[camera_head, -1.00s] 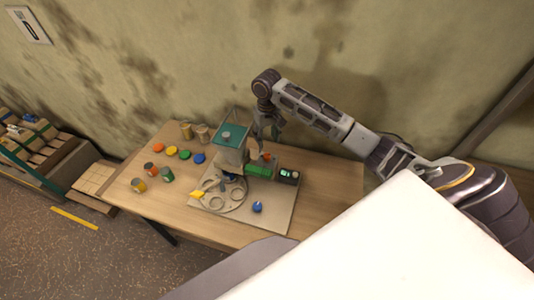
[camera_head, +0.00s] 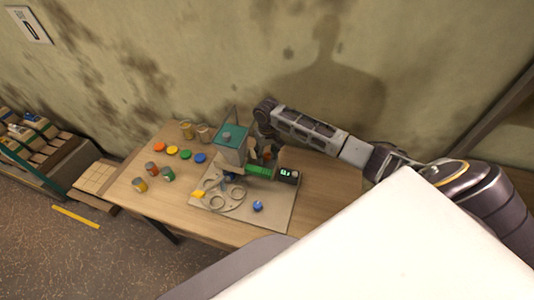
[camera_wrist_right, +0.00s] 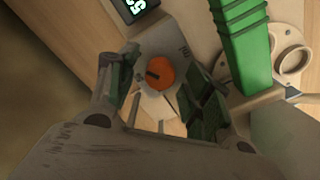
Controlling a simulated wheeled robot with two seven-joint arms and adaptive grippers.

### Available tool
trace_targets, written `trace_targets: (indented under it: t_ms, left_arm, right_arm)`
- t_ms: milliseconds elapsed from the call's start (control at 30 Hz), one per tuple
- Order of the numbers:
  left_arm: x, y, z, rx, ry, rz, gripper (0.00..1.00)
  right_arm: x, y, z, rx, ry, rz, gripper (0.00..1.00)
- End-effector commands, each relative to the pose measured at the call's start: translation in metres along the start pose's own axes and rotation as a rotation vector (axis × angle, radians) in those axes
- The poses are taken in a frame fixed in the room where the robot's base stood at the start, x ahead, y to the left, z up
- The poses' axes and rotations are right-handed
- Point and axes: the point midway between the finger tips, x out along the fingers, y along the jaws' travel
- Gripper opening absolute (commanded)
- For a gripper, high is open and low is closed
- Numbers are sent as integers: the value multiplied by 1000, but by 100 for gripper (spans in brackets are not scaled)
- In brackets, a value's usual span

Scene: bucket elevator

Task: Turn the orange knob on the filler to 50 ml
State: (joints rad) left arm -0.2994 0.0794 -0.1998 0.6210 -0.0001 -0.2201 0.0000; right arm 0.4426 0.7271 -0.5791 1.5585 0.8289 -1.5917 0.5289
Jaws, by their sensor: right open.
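The orange knob (camera_wrist_right: 160,72) is on a pale panel of the filler, with a dark mark on its face; in the head view it (camera_head: 267,155) is mostly hidden. The filler (camera_head: 232,150) has a teal top and stands on a board. My right gripper (camera_wrist_right: 152,80) is open, with one finger on each side of the knob; whether they touch it I cannot tell. A small dark display (camera_wrist_right: 136,8) has lit digits, cut off and rotated. My left gripper is not in view.
A green ribbed part (camera_wrist_right: 240,40) is beside the knob. A round carousel (camera_head: 225,197) and a blue piece (camera_head: 258,206) are on the board (camera_head: 275,215). Several coloured lids and cans stand on the left of the table (camera_head: 190,222). The wall (camera_head: 200,60) is close behind.

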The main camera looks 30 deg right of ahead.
Motion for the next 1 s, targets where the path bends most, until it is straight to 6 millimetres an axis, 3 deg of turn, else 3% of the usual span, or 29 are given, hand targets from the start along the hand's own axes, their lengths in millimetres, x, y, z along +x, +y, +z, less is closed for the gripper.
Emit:
trace_targets:
  t_ms: [200,567,1000]
  left_arm:
    - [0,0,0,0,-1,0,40]
    - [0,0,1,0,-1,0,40]
    - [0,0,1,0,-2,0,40]
  right_arm:
    - [0,0,0,0,0,0,50]
    - [0,0,0,0,-1,0,4]
    - [0,0,0,-55,0,0,4]
